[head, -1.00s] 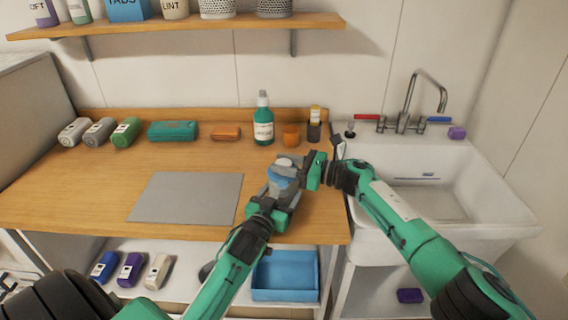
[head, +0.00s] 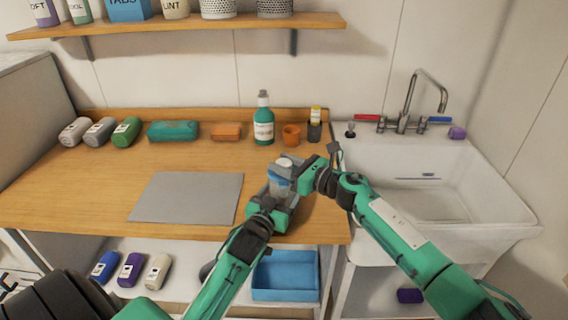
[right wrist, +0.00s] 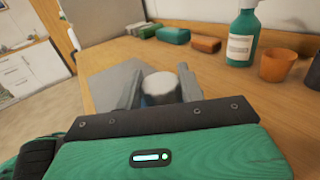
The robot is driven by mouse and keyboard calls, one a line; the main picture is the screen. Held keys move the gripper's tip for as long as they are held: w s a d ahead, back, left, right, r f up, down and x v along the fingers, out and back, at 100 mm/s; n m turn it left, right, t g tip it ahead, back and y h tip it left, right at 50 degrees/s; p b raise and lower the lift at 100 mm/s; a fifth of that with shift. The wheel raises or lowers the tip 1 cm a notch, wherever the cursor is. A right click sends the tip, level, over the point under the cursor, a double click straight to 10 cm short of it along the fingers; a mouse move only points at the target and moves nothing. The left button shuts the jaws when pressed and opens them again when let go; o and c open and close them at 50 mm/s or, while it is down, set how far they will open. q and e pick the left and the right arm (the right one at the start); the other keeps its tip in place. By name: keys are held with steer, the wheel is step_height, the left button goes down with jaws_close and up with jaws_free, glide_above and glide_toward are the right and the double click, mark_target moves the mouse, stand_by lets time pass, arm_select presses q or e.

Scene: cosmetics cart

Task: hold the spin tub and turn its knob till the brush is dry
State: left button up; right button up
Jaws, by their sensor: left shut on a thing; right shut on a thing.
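The spin tub (head: 281,182), small with a clear and blue body, stands near the front right of the wooden counter. My left gripper (head: 272,196) is shut on its body from the front. My right gripper (head: 291,168) is at the tub's top from the right, shut on the knob. In the right wrist view the pale, rounded knob (right wrist: 160,88) sits between the two grey fingers. The lower tub is hidden there by my gripper's body. I cannot make out the brush inside the tub.
A grey mat (head: 187,197) lies left of the tub. A green pump bottle (head: 263,128) and an orange cup (head: 291,134) stand behind it. The white sink (head: 430,190) is to the right. A blue bin (head: 285,276) sits on the shelf below.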

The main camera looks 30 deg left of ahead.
steer(key=o, duration=1)
steer(key=shift+c, duration=0.2)
steer(key=d, duration=1.2)
steer(key=shift+s, duration=0.1)
